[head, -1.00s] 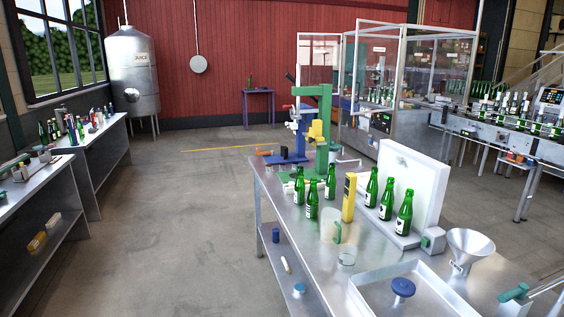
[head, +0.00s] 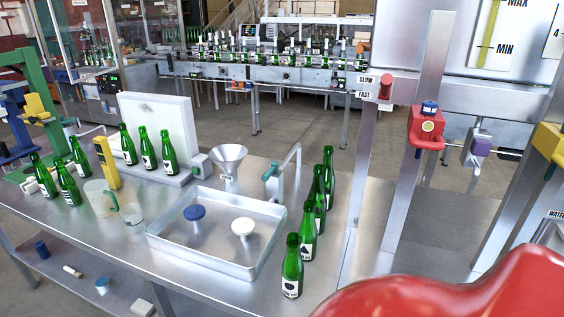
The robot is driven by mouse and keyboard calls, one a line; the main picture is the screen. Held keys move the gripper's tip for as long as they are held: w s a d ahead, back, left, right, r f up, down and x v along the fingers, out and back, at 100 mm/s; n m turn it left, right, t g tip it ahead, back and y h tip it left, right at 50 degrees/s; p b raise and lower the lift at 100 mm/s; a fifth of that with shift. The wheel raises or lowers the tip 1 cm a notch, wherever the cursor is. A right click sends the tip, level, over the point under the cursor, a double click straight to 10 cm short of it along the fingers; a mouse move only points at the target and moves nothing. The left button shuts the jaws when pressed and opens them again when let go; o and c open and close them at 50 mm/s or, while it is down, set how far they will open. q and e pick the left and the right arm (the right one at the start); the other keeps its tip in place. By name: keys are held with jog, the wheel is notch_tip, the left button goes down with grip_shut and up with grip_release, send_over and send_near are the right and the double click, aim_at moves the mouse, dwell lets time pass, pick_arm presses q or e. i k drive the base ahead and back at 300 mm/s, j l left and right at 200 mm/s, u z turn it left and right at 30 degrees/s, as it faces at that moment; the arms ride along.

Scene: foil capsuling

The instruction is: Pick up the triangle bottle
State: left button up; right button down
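Several green bottles with pale labels stand upright on the metal table. One group (head: 68,183) is at the left, and three more, such as this bottle (head: 149,150), stand before a white panel. A row at the right of the tray runs from a near bottle (head: 292,268) to a far bottle (head: 328,170). The label marks are too small to read, so I cannot tell which is the triangle bottle. Neither of my grippers shows.
The metal tray (head: 161,237) holds a blue-topped knob (head: 194,213) and a white one (head: 243,228). A funnel (head: 229,157), clear jug (head: 97,197) and yellow block (head: 106,163) stand nearby. A large red surface (head: 470,290) blocks the lower right. A bottle conveyor (head: 270,70) runs behind.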

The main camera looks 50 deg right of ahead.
aim_at(308, 231)
jog(key=j+z, duration=0.2)
jog(key=z, duration=0.25)
jog(key=j+z, duration=0.25)
jog(key=z, duration=0.15)
jog(key=k+j+z, duration=0.1)
jog(key=z, duration=0.35)
jog(key=i+z, duration=0.35)
jog(key=i+l+z, duration=0.1)
jog(key=z, duration=0.2)
